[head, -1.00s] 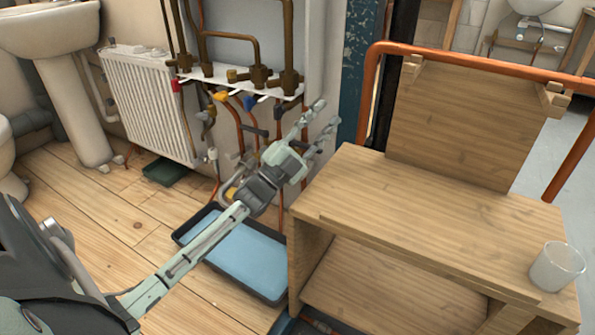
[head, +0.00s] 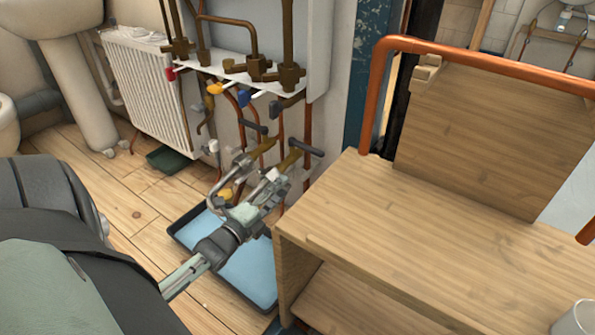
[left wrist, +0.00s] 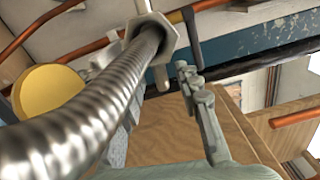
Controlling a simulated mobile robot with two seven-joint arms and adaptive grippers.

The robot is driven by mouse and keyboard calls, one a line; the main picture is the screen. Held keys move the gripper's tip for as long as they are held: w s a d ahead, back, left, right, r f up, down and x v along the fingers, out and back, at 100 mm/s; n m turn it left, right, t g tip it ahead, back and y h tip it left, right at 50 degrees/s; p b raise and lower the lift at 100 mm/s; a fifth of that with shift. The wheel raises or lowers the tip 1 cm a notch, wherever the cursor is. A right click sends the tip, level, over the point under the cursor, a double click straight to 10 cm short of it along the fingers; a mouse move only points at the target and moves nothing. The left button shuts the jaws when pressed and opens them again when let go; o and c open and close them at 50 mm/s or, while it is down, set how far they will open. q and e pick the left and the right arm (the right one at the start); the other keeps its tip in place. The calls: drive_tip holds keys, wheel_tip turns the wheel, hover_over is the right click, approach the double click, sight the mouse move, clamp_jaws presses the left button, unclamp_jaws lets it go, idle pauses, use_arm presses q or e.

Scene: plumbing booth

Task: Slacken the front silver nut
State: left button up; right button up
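A silver hex nut (left wrist: 168,38) sits at the end of a ribbed silver hose (left wrist: 85,110) in the left wrist view. In the head view the curved silver hose (head: 213,183) rises beside my left gripper, below brass valves (head: 290,160) with dark handles. My left gripper (head: 268,187) reaches in among the pipes, pointing up toward the valves. In the left wrist view one finger (left wrist: 198,100) stands right of the hose, apart from the nut. The other finger is partly hidden behind the hose. The fingers look open. My right gripper is not in view.
A blue tray (head: 250,268) lies on the floor below the gripper. A wooden bench (head: 420,220) stands close on the right, with an orange pipe rail (head: 480,62) behind it. A white radiator (head: 148,95) is at the left. Pipes and coloured handles crowd the wall above.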

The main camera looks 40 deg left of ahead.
use_arm(q)
drive_tip(key=w+b, duration=0.1)
drive_tip(key=w, duration=0.5)
drive_tip(key=shift+w+a, duration=0.15)
drive_tip(key=shift+a, duration=0.2)
clamp_jaws()
